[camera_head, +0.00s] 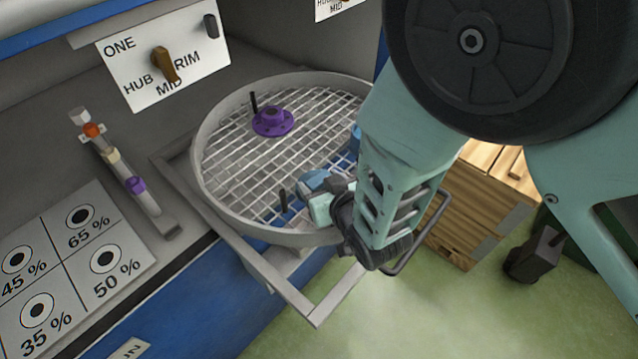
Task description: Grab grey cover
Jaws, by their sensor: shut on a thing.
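The grey cover (222,205) is a round wire mesh with a raised grey rim, lying over the turntable in the head view. Two short black pegs stand up from the mesh, one at the back left (253,102) and one near the front (283,199). My gripper (308,198) is at the cover's front right rim, close beside the front peg. It is shut on the cover; my wrist hides the exact place of contact. A purple flanged hub (273,121) shows at the back of the mesh. A blue part (355,138) is mostly hidden behind my arm.
A grey frame (270,277) surrounds the turntable. To the left are a sloped rail with coloured pieces (115,163), a percentage board (70,250) and a selector knob panel (163,65). Wooden crates (468,225) stand at right; green floor lies open in front.

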